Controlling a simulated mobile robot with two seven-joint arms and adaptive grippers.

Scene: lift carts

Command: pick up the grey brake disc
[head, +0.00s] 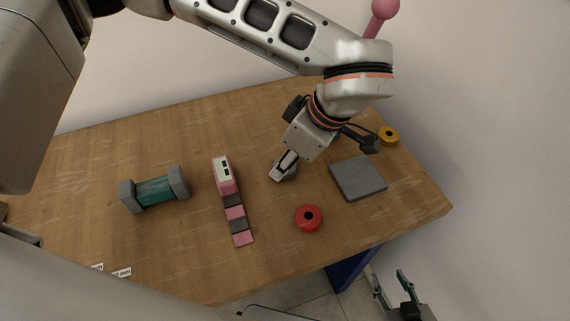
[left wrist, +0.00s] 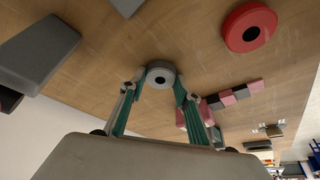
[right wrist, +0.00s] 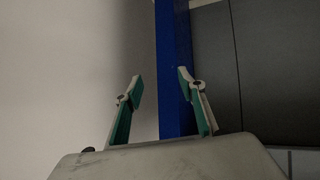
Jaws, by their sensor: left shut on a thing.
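The grey brake disc (left wrist: 161,68) is a short round ring with a hole, between the fingertips of my left gripper (left wrist: 158,83) in the left wrist view. The fingers are closed on its two sides. In the head view the disc (head: 291,173) is partly hidden behind my left gripper (head: 281,168), at the table's middle right. I cannot tell whether it is clear of the wood. My right gripper (head: 391,281) is open and empty, low beside the table's front right edge. The right wrist view shows its fingers (right wrist: 157,83) apart.
On the wooden table (head: 120,255), a red disc (head: 297,219) lies in front, a grey slab (head: 350,184) to the right and a yellow ring (head: 388,129) behind it. A pink and grey block strip (head: 225,179) and a teal grey-ended part (head: 153,191) lie left.

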